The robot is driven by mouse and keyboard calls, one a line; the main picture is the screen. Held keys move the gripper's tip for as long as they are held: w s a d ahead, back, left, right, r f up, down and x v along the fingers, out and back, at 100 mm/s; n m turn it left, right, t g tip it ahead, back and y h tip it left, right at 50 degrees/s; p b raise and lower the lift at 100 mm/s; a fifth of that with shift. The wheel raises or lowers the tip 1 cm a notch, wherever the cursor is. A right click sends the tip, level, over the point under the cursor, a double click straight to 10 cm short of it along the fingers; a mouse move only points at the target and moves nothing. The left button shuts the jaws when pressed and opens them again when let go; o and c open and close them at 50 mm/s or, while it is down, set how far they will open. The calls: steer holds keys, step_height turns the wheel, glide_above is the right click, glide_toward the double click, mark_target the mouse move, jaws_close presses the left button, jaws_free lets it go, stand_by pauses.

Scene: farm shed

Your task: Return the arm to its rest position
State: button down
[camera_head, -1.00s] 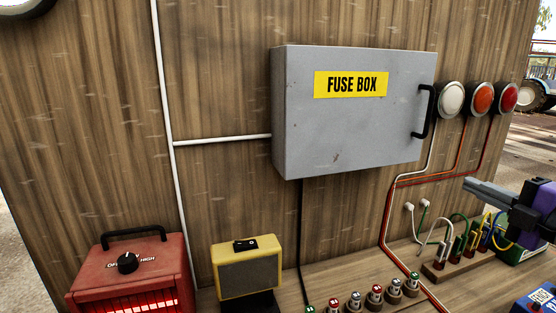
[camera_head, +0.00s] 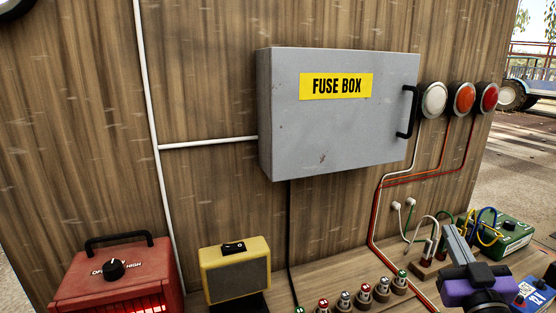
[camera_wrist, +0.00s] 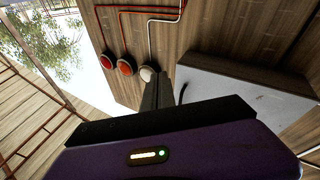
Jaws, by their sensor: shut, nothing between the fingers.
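My gripper (camera_head: 457,243) is at the lower right of the head view, a purple body with grey fingers pointing up and toward the wall. Its fingers are shut with nothing between them. It is in front of the wire terminals on the bench and partly hides them. In the wrist view my gripper's fingers (camera_wrist: 158,88) show above its dark and purple body, with the wall lamps and the fuse box beyond them.
The grey fuse box (camera_head: 340,130) hangs shut on the wooden wall, beside three round lamps (camera_head: 463,99). A red heater (camera_head: 115,276), a yellow switch box (camera_head: 236,270), several fuses (camera_head: 364,293), a green box (camera_head: 510,235) and a blue box (camera_head: 535,294) stand along the bench.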

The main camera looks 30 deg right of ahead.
steer(key=s+a+f+t+y, duration=0.15)
steer(key=a+f, duration=0.25)
steer(key=a, duration=0.4)
steer(key=s+a+f+y, duration=0.2)
steer(key=a+f+y, duration=0.15)
steer(key=a, duration=0.35)
steer(key=s+a+f+y, duration=0.15)
steer(key=a+f, duration=0.25)
steer(key=a, duration=0.4)
steer(key=s+a+f+n+g+y, duration=0.2)
steer(key=s+a+f+n+y, duration=0.4)
steer(key=s+a, duration=0.6)
steer(key=shift+a+f+y, duration=0.35)
steer(key=shift+f+y, duration=0.3)
